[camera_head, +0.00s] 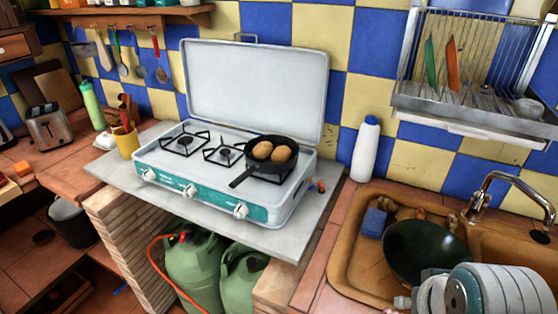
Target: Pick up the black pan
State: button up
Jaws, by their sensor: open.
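The black pan (262,168) sits on the right burner of the white and teal camping stove (215,207). Two round brown things (281,154), like eggs or potatoes, lie in it. Its short black handle (241,180) points to the lower left, toward the stove's front edge. The pan is upright and wholly in sight. My gripper is not in view.
The stove's raised white lid (252,90) stands behind the pan. A white bottle (366,150) stands right of the stove. Further right is a sink (350,270) with a dark bowl (425,250). Green gas bottles (195,265) stand below. The two left burners are clear.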

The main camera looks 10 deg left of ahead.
aim_at(266, 166)
jog(key=z, duration=0.5)
jog(key=u, duration=1.3)
